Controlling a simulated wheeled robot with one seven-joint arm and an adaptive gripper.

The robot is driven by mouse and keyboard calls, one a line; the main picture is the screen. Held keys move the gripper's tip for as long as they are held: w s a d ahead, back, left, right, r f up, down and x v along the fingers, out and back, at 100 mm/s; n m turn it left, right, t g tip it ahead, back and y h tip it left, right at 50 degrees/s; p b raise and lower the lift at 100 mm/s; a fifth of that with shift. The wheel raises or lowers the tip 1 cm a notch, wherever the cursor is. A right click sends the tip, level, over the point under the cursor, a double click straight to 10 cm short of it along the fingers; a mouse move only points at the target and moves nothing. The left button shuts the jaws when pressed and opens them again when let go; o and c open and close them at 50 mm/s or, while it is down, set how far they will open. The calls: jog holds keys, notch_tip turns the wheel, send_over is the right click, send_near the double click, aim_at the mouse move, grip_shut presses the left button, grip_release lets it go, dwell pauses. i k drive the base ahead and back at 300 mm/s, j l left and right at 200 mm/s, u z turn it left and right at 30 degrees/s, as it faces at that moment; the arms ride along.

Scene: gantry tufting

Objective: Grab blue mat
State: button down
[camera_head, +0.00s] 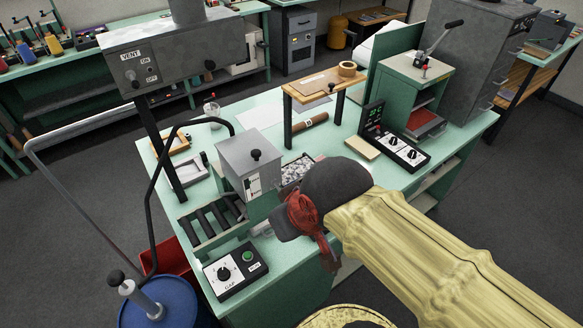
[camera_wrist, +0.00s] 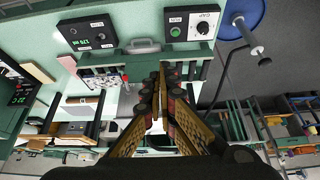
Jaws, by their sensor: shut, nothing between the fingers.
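I cannot make out a blue mat in either view. My gripper (camera_head: 318,235) has red finger parts and hangs over the front of the green bench (camera_head: 300,278), right of the small machine with a grey hopper (camera_head: 247,160). In the wrist view the fingers of my gripper (camera_wrist: 168,72) run together and are shut with nothing between them. They overlap a green machine edge there, and I cannot tell whether they touch it.
A GAP control box (camera_head: 235,272) sits at the bench's front left corner. A blue drum (camera_head: 160,303) and a red bin (camera_head: 172,258) stand on the floor at left. A small wooden table (camera_head: 325,80) with tape stands on the bench. Dark floor is clear at right.

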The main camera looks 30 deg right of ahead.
aim_at(295, 171)
jog(key=i+l, duration=0.1)
jog(key=l, duration=1.05)
jog(key=i+l, duration=0.15)
jog(key=l, duration=0.45)
jog(key=i+l, duration=0.1)
jog(key=l, duration=0.45)
